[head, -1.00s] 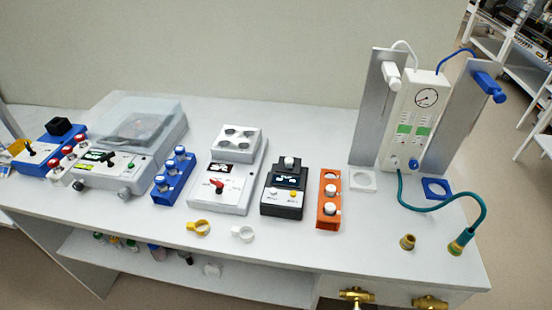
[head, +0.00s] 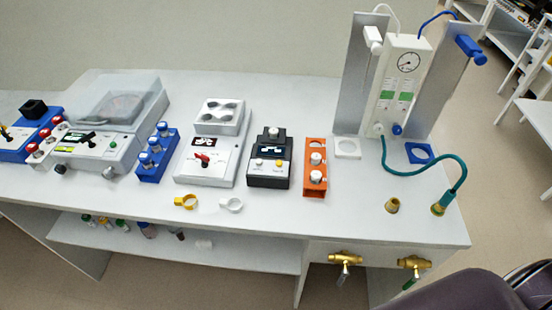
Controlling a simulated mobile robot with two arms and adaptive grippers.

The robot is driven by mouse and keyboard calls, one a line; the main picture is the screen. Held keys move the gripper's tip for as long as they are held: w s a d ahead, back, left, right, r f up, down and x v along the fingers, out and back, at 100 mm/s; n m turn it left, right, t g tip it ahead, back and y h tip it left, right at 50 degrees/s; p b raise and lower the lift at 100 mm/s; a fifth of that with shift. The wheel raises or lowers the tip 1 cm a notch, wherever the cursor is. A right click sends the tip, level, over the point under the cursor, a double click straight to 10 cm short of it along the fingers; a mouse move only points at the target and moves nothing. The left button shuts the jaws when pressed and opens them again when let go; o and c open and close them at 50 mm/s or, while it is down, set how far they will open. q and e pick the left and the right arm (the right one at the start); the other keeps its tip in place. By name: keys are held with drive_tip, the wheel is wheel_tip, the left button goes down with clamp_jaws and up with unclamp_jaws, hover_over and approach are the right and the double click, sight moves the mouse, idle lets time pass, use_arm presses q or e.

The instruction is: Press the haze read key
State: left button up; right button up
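A small black meter (head: 270,160) stands upright on the bench, right of centre. It has a lit display (head: 271,149), a round white cap on top, a white key (head: 259,164) and a yellow key (head: 279,163) on its front. The key labels are too small to read, so I cannot tell which is the haze read key. Neither of my grippers shows in the head view.
An orange rack (head: 315,180) with white-capped vials stands just right of the meter. A white instrument (head: 211,155) with a red knob stands left.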

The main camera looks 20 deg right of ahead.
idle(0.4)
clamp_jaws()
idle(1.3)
